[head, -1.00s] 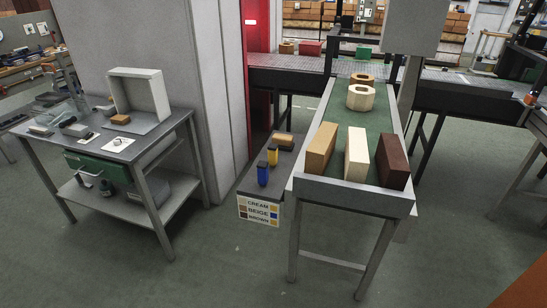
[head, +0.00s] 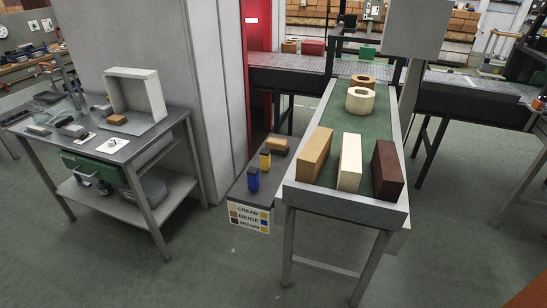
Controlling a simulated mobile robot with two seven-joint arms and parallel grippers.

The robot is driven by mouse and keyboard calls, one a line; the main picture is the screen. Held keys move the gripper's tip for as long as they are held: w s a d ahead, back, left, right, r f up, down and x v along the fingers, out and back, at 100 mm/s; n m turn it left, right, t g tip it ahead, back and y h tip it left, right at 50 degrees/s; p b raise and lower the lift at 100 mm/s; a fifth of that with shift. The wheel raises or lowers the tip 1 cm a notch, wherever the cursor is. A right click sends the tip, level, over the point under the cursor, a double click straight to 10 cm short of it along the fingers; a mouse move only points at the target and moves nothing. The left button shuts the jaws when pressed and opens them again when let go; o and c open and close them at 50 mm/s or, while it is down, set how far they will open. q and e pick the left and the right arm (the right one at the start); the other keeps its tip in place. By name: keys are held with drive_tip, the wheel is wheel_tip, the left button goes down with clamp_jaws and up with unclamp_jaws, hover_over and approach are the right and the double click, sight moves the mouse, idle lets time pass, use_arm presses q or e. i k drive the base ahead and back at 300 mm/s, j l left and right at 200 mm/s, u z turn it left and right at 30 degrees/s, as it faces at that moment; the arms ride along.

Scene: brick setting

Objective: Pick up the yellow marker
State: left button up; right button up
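A yellow marker (head: 265,160) with a dark cap stands upright on a low grey side shelf (head: 236,197) at the left of the conveyor. A blue marker (head: 253,180) with a dark cap stands just in front of it. A tan block (head: 278,146) lies behind the yellow marker on the same shelf. Neither of my grippers is in the head view.
The conveyor (head: 350,206) carries a tan brick (head: 315,155), a cream brick (head: 350,163) and a brown brick (head: 388,169). A colour label (head: 249,217) hangs on the shelf front. A cluttered workbench (head: 160,131) stands left. The floor between is clear.

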sight(265, 154)
drive_tip(key=i+l, duration=0.5)
drive_tip(key=l, duration=0.2)
drive_tip(key=u, duration=0.9)
